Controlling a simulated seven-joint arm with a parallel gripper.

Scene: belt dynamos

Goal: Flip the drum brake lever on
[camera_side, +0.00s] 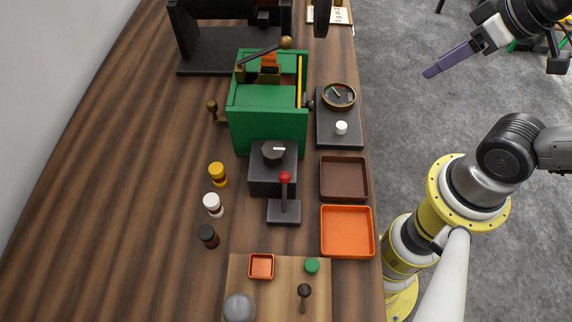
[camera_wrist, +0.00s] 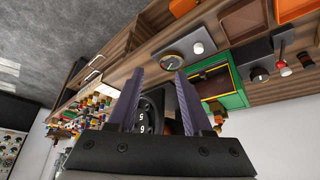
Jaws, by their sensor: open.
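A lever with a red ball knob (camera_side: 285,178) stands nearly upright on a small dark base, in front of a dark box with a black dial. A thin dark lever with a brass ball end (camera_side: 285,43) lies slanted across the top of the green machine (camera_side: 268,130). The frames do not show which of these is the drum brake lever. The red-knobbed lever also shows in the wrist view (camera_wrist: 280,63) at the right. My gripper (camera_side: 434,71) is open and empty, high beyond the table's right edge, far from both levers. Its purple fingers (camera_wrist: 160,74) frame the wrist view.
A gauge panel (camera_side: 340,133), a brown tray (camera_side: 344,198) and an orange tray (camera_side: 347,255) line the right edge. Several small bottles (camera_side: 213,206) stand left of the levers. A wooden board (camera_side: 280,300) with small items lies in front. The table's left side is clear.

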